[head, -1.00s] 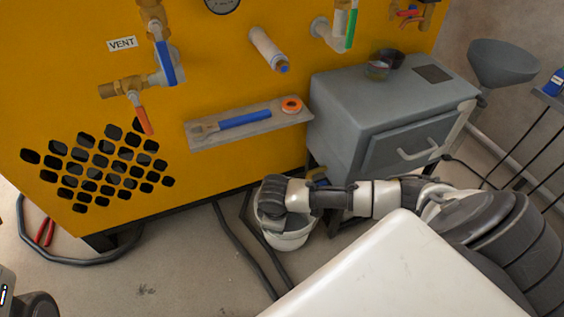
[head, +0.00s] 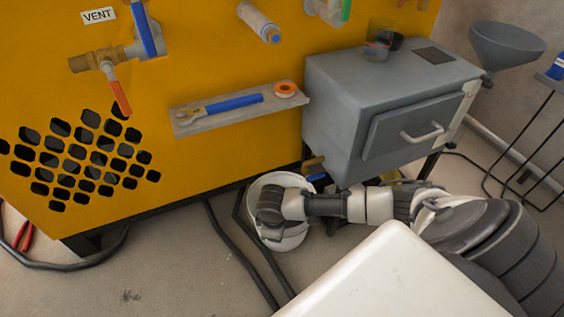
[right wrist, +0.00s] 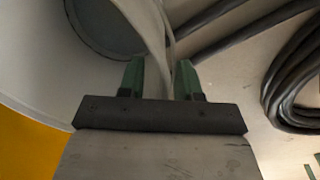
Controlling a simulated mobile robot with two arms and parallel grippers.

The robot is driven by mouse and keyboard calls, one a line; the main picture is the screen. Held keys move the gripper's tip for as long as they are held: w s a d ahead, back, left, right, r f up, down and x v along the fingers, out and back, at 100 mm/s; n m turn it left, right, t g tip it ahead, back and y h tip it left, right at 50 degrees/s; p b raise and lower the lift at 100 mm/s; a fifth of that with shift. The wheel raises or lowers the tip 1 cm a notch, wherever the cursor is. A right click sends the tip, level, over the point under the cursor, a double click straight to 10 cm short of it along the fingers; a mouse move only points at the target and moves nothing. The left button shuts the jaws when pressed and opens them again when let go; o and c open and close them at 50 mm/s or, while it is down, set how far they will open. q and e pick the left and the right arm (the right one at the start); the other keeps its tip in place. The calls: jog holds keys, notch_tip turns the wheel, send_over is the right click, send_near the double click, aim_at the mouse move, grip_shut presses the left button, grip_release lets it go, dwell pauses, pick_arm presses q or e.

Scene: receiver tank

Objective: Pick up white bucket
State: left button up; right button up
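The white bucket (head: 287,241) stands on the floor in front of the yellow machine in the head view, partly covered by my right arm. My right wrist is over the bucket's opening, and its fingers are hidden there. In the right wrist view the bucket (right wrist: 28,72) fills the upper left, with its grey inside bottom showing. My right gripper (right wrist: 160,80) has its two green fingers apart, one on each side of the bucket's white wall. Some space seems to show between fingers and wall. My left gripper is not in view.
The yellow machine (head: 215,150) is behind the bucket. A grey cabinet (head: 340,125) on legs stands close at the right. Dark hoses (head: 232,250) run along the floor left of the bucket. A white surface (head: 385,280) fills the bottom right. Open floor lies at the lower left.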

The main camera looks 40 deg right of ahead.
grip_shut()
jog(key=shift+f, duration=0.1)
dwell(1.3)
